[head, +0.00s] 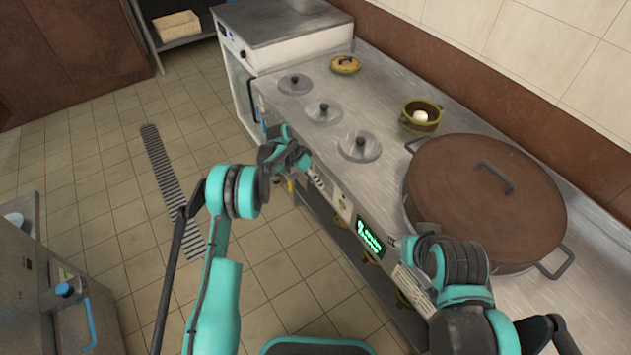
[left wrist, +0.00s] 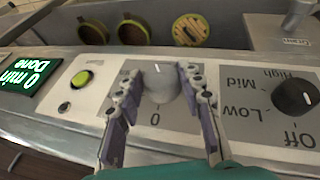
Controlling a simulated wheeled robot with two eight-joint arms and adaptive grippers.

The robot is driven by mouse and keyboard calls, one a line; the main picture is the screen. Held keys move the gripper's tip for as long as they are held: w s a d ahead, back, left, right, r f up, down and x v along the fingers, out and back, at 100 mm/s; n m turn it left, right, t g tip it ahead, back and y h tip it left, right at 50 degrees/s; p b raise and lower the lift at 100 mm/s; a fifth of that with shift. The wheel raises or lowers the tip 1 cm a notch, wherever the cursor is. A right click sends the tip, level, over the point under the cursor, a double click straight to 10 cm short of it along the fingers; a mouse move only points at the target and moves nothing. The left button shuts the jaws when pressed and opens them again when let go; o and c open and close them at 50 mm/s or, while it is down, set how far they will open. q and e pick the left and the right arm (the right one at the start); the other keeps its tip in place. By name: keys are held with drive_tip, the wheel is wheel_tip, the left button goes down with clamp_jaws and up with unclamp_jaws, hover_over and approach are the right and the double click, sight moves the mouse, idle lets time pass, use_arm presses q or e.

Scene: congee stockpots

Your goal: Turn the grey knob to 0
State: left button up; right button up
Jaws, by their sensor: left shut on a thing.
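The grey knob (left wrist: 160,84) is on the front panel of the counter, and a white mark on it points up in the left wrist view. An upside-down 0 is printed on the panel at the picture's lower side of the knob. My left gripper (left wrist: 168,98) has one finger on each side of the knob and is shut on it. In the head view my left gripper (head: 300,163) is at the counter's front panel, and it hides the knob there. My right arm shows at the lower right of the head view, but no right fingers show.
A black knob (left wrist: 295,97) marked Off, Low, Mid and High is right of my left gripper. A green button (left wrist: 82,79) and a display (left wrist: 22,80) reading "0 min Done" are left. A large brown lidded pot (head: 480,200) stands on the counter. The floor is open at left.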

use_arm(q)
drive_tip(key=shift+w+g+h, duration=0.1)
drive_tip(key=shift+g+h, duration=0.2)
drive_tip(key=shift+g, duration=0.1)
idle(0.3)
drive_tip(key=o, duration=1.1)
drive_tip(key=shift+o, duration=0.2)
drive_tip(key=shift+a, duration=0.1)
drive_tip(key=v, duration=1.2)
drive_tip(key=shift+f, duration=0.1)
